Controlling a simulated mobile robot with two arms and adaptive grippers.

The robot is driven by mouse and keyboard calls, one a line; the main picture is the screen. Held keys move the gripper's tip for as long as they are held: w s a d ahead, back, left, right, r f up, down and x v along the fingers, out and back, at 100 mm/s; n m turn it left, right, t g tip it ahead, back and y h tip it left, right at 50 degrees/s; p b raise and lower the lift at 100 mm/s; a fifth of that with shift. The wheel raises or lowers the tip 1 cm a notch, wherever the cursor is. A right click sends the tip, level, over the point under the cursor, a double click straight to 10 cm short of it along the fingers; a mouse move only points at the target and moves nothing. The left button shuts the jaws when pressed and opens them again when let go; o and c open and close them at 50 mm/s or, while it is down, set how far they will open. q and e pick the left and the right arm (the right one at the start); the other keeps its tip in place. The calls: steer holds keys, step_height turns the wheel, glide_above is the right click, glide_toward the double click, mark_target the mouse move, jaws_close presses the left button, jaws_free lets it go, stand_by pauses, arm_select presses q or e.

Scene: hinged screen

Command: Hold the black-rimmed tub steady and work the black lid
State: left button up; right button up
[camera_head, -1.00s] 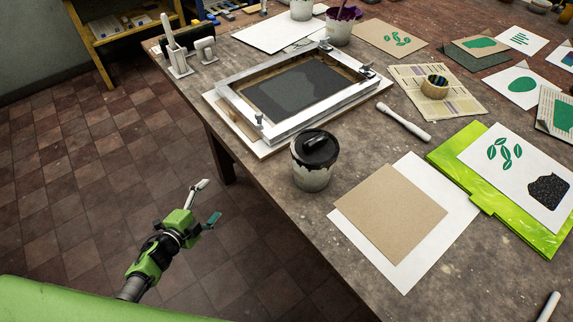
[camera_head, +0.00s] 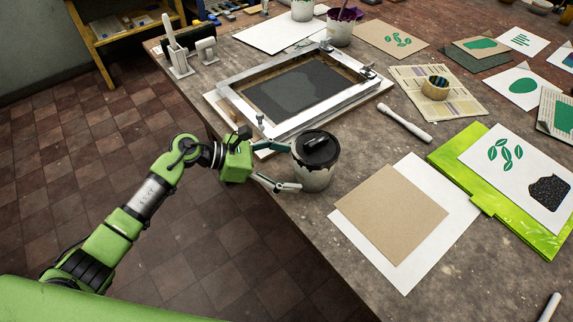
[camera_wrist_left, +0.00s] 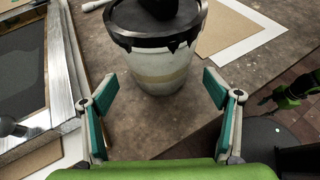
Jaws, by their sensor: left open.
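The tub (camera_head: 315,178) is white with a black rim and stands upright on the table near its left edge. The black lid (camera_head: 317,147) with a raised handle sits on top of it. In the left wrist view, the tub (camera_wrist_left: 158,68) is straight ahead, its lid (camera_wrist_left: 165,8) cut off by the top edge. My left gripper (camera_head: 284,166) is open and empty at the tub's left side. In the left wrist view, its fingers (camera_wrist_left: 154,97) are spread wide, with the tub just beyond and between them. My right gripper is not seen in the head view.
The hinged screen frame (camera_head: 285,130) stands close behind the tub. A brown sheet on white paper (camera_head: 390,210) lies to the right. A white-handled tool (camera_head: 404,124) and a green board (camera_head: 530,240) lie further right. The table edge runs below my left arm.

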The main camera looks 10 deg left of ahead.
arm_select(q)
steer(key=x, duration=0.7)
steer(key=shift+w+d, duration=0.1)
steer(key=shift+d, duration=0.1)
steer(key=c, duration=1.4)
steer(key=shift+f, duration=0.2)
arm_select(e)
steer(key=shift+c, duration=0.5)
